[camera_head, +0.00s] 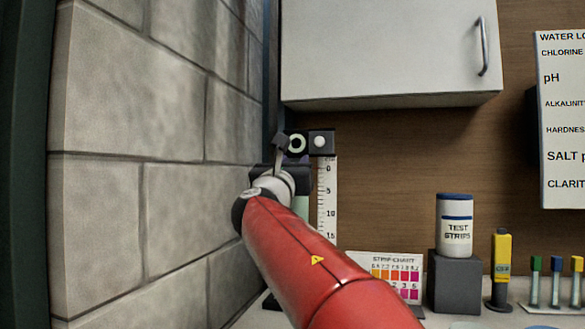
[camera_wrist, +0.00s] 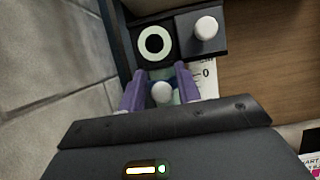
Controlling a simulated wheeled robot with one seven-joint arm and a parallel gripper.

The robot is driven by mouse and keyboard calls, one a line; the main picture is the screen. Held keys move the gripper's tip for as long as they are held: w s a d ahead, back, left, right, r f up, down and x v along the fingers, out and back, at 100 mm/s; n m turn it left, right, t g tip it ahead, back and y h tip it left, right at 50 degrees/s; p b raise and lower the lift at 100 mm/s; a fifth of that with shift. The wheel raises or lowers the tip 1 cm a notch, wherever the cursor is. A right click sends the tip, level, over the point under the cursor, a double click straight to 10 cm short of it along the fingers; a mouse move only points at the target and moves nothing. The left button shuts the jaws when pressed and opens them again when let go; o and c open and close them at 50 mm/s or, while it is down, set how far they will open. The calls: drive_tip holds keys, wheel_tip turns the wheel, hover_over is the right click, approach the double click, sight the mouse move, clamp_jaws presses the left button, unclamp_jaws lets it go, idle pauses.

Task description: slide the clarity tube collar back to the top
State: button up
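The clarity tube (camera_head: 301,206) stands upright by the block wall, pale green and mostly hidden behind my arm. A white scale strip (camera_head: 327,200) with black numbers runs down beside it. At its top is a dark block with a white-green ring (camera_head: 297,143), which also shows in the wrist view (camera_wrist: 154,43). My gripper (camera_wrist: 161,88) is just below this top block, its purple fingers apart on either side of a small white knob (camera_wrist: 161,93). Gaps seem to show between knob and fingers. The knob may belong to the collar, whose body I cannot make out.
A dark block with a white knob (camera_head: 320,141) adjoins the ring block on the right. The grey block wall (camera_head: 150,200) is close on the left, and a cabinet (camera_head: 390,50) hangs above. A strip chart (camera_head: 385,268), test strips bottle (camera_head: 455,225) and yellow tester (camera_head: 501,265) stand at right.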

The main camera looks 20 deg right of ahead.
drive_tip(key=shift+f, duration=0.15)
drive_tip(key=shift+f, duration=0.1)
drive_tip(key=b+v, duration=0.2)
drive_tip(key=v, duration=0.5)
drive_tip(key=shift+s+a, duration=0.2)
drive_tip(key=shift+s, duration=0.1)
